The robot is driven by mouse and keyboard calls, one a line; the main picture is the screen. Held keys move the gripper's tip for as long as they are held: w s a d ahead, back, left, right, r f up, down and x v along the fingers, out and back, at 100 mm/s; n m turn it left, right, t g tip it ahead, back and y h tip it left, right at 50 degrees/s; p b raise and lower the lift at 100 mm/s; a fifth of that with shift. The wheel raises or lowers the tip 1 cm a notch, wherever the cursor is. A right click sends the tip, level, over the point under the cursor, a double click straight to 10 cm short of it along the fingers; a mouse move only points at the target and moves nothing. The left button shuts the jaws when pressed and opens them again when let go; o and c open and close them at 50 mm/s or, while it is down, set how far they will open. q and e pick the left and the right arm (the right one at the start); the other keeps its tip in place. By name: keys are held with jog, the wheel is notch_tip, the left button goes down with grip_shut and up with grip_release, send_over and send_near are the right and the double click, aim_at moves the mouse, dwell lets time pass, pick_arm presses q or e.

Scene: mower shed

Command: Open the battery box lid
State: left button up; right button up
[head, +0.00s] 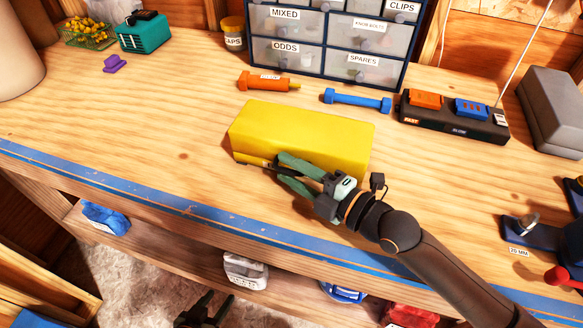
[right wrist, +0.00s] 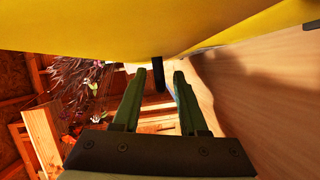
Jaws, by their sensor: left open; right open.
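The yellow box (head: 310,128), which I take to be the battery box, stands on the wooden bench with its lid down. A narrow yellow strip with a dark part (head: 252,160) shows low at its front left. My right gripper (head: 279,168) is open at the box's front face, with green fingers pointing left. In the right wrist view, the yellow box (right wrist: 150,25) fills the top, and a dark post (right wrist: 158,73) shows between or just beyond the fingertips (right wrist: 155,80); contact cannot be told. My left gripper (head: 207,312) is low at the bottom edge, below the bench, open and away from the box.
Behind the box lie an orange tool (head: 265,82) and a blue tool (head: 357,100), before a labelled drawer cabinet (head: 327,45). A charger (head: 455,122) stands to the right, near a grey case (head: 553,110). Bench left of the box is clear.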

grip_shut()
dwell(0.3)
jog(key=shift+f, duration=0.1)
dwell(1.0)
